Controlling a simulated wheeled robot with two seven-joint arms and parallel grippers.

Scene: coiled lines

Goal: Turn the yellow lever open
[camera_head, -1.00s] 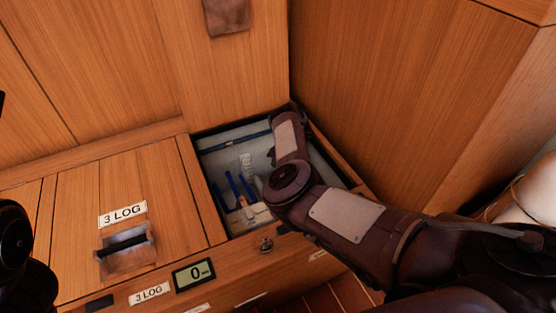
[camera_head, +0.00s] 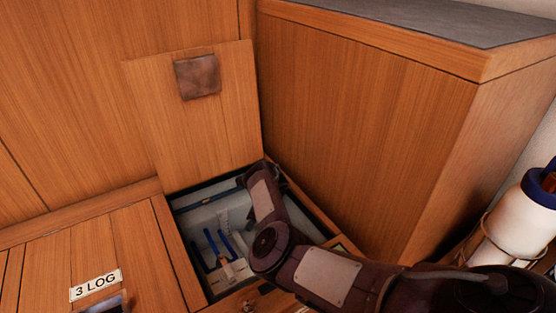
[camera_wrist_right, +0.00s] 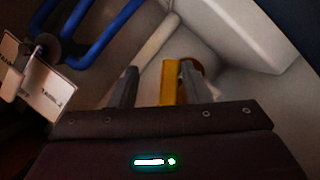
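The yellow lever (camera_wrist_right: 171,84) shows in the right wrist view, upright between the fingers of my right gripper (camera_wrist_right: 157,78). It lies close to the right-hand finger, with a clear gap to the left-hand finger. The fingers are apart, so the gripper is open; whether the near finger touches the lever I cannot tell. In the head view my right arm reaches down into the open locker (camera_head: 185,208), and its fingers and the lever are hidden there. My left gripper is out of view.
Blue pipes (camera_wrist_right: 104,35) and a white tag (camera_wrist_right: 42,88) are left of the fingers in the wrist view. A raised wooden lid (camera_head: 205,125) stands behind the locker. A wooden cabinet (camera_head: 370,120) rises to its right. A white bottle (camera_head: 518,222) stands far right.

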